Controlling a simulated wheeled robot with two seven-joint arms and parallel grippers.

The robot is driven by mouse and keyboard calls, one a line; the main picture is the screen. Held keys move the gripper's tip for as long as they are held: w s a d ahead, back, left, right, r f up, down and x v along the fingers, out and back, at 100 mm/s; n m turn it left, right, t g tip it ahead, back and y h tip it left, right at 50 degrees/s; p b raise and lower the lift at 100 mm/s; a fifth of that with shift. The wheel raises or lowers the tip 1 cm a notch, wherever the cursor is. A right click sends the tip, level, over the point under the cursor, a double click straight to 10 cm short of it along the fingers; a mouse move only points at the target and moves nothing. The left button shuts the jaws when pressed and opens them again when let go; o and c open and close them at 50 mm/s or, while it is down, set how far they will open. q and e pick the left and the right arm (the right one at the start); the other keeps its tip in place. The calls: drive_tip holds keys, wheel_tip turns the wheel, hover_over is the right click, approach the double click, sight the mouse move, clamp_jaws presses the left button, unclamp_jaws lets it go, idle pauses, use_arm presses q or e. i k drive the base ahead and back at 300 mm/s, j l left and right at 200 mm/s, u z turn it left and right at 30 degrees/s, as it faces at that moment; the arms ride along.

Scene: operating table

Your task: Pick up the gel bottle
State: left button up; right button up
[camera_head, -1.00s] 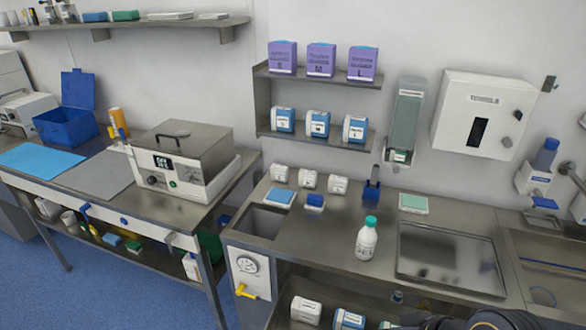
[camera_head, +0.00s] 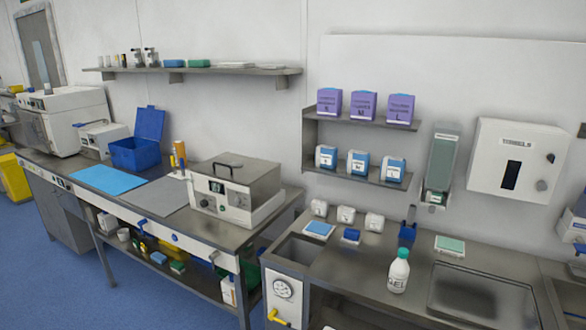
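The gel bottle (camera_head: 399,272) is white with a green cap and a label reading "GEL". It stands upright on the steel counter (camera_head: 345,268), to the left of a shallow recessed basin. Nothing touches it. Neither of my grippers shows in the head view now.
A blue holder (camera_head: 407,232) and a green-topped pad (camera_head: 450,246) lie behind the bottle. Small white boxes (camera_head: 346,215) line the wall. The recessed basin (camera_head: 481,299) is at right. A steel box device (camera_head: 235,190) stands on the left bench. Shelves with boxes (camera_head: 362,107) hang above.

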sight(398, 272)
drive_tip(key=i+j+z, duration=0.1)
drive_tip(key=z, duration=0.65)
drive_tip(key=i+j+z, duration=0.15)
drive_tip(key=j+z, duration=0.3)
drive_tip(key=j, duration=0.25)
drive_tip(key=i+j+z, duration=0.1)
drive_tip(key=j+z, duration=0.4)
drive_tip(key=j, duration=0.25)
drive_tip(key=i+j, duration=0.1)
drive_tip(key=j, duration=1.2)
drive_tip(key=i+j+z, duration=0.1)
drive_tip(key=j, duration=0.55)
drive_tip(key=i+j, duration=0.1)
drive_tip(key=i, duration=0.2)
